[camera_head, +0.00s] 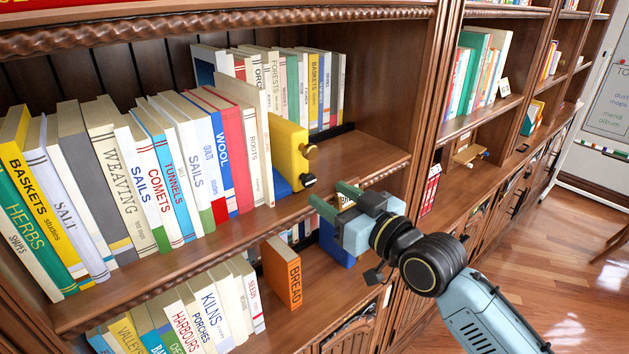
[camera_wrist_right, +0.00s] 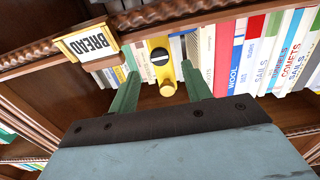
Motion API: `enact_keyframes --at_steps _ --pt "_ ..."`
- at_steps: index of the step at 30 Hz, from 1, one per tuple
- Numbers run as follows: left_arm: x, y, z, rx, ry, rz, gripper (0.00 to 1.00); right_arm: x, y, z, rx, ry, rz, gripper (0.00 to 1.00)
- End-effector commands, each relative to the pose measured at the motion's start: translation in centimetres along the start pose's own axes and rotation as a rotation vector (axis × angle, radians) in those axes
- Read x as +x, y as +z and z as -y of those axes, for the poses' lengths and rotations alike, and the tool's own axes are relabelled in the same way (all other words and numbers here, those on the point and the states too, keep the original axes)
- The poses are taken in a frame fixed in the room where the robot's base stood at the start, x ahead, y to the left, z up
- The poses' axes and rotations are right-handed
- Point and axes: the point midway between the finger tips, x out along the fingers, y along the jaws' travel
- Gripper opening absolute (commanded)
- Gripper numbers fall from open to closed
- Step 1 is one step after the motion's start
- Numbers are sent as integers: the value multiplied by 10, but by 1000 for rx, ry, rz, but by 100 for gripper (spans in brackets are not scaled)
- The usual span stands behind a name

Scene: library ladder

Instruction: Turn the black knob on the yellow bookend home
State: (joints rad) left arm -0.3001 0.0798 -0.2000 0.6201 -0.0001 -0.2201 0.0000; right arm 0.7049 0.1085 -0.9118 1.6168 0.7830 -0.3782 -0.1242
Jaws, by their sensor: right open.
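The yellow bookend (camera_head: 288,150) stands at the right end of the upright books on the middle shelf. On its right face are a brass knob (camera_head: 309,151) above and the black knob (camera_head: 308,181) below. In the right wrist view, which is upside down, the black knob (camera_wrist_right: 160,57) shows a white line across its face, with the brass knob (camera_wrist_right: 167,89) below it. My right gripper (camera_head: 336,198) is open and empty, right of the black knob and apart from it. In the wrist view its green fingers (camera_wrist_right: 160,71) straddle the black knob's position. My left gripper is out of view.
The book WOOL (camera_head: 221,150) and others fill the shelf left of the bookend. Bare shelf (camera_head: 360,155) lies to its right. The lower shelf holds an orange BREAD book (camera_head: 284,275).

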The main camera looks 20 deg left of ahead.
Motion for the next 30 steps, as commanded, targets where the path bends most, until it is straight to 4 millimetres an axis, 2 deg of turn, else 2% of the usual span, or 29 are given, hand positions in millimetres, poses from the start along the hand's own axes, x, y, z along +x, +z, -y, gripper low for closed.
enact_keyframes --at_steps 3,9,15,24,30 --pt "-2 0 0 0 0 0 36 21 -1 0 1 -1 0 49" --pt "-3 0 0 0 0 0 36 45 -1 0 1 -1 -1 49" --pt "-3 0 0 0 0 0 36 56 0 0 0 0 -1 49" --pt "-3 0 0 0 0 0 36 57 0 0 0 0 -1 49" --pt "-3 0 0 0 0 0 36 57 0 0 0 0 -1 22"
